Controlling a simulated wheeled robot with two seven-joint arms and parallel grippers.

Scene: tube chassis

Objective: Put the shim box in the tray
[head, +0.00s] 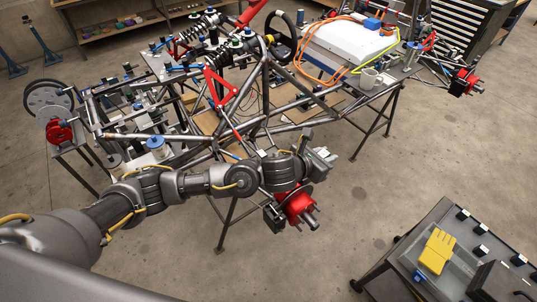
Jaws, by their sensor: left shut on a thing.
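My left arm reaches in from the left across the tube chassis. My left gripper (318,156) is at its end, beyond the dark wrist and above the red brake caliper. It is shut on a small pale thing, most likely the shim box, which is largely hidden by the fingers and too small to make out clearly. A grey tray (408,262) appears on the cart at the lower right, well apart from the gripper. Yellow gloves (437,250) lie in or over it. My right gripper is not in view.
The tube chassis (265,95) stands on metal trestles. A red caliper and hub (300,208) stick out below my wrist. A dark cart (440,214) carries several small black blocks along its far side. Bare concrete floor lies between chassis and cart.

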